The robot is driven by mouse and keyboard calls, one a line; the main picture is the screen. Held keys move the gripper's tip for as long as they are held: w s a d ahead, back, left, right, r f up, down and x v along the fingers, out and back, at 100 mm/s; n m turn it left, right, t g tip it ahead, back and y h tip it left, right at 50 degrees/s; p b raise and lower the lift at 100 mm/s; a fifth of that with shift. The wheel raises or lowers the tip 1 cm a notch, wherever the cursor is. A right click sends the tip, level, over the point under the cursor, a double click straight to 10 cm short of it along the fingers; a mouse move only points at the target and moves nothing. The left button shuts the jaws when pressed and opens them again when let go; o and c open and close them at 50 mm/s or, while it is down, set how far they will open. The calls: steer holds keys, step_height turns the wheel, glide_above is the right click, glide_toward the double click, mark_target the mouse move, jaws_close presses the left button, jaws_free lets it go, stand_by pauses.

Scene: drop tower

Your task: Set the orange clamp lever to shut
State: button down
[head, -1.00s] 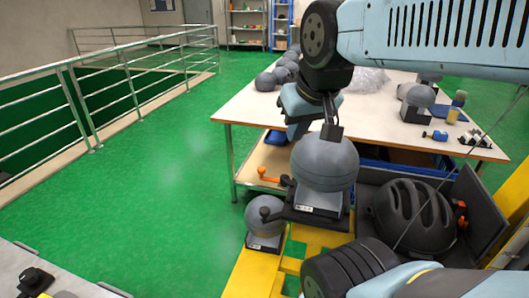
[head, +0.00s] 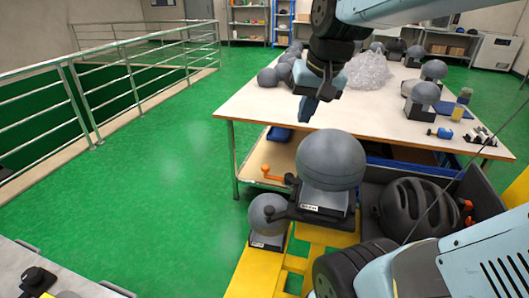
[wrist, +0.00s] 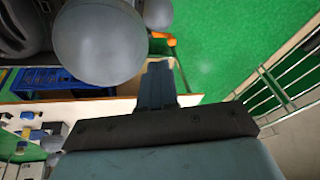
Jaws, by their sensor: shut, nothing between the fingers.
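The orange clamp lever (head: 271,174) sticks out to the left of the dark clamp (head: 291,181), beside the large grey ball-shaped headform (head: 331,159). In the head view it points left, with its knob end up. The lever also shows in the wrist view (wrist: 171,41), just beyond the fingertips and beside the grey ball (wrist: 100,45). My gripper (head: 304,118) is shut and empty, pointing down above and behind the headform, apart from the lever. Its shut fingers show in the wrist view (wrist: 158,70).
A smaller grey headform (head: 268,213) stands left of the large one, by a yellow frame (head: 252,275). A black helmet (head: 405,208) lies in a dark bin at right. A white-topped bench (head: 250,108) with several grey balls stands behind. Green floor at left is clear.

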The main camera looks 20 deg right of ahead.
steer(key=w+d+f+m+g+y, duration=0.1)
steer(key=w+d+f+m+g, duration=0.15)
steer(key=w+f, duration=0.4)
steer(key=w+d+f+m+g+y, duration=0.15)
steer(key=w+f+m, duration=0.25)
steer(key=w, duration=0.6)
steer(key=w+d+f+m+g, duration=0.25)
steer(key=w+f, duration=0.25)
steer(key=w, duration=0.3)
steer(key=s+a+f, duration=0.3)
steer(key=a+f, duration=0.3)
steer(key=f, duration=0.4)
steer(key=shift+s+a+m+t, duration=0.2)
steer(key=shift+a+m+t, duration=0.05)
steer(key=shift+m+t, duration=0.15)
steer(key=shift+f, duration=0.1)
steer(key=shift+s+a+n+g, duration=0.25)
steer(key=shift+s+a+n, duration=0.25)
steer(key=shift+a+n, duration=0.2)
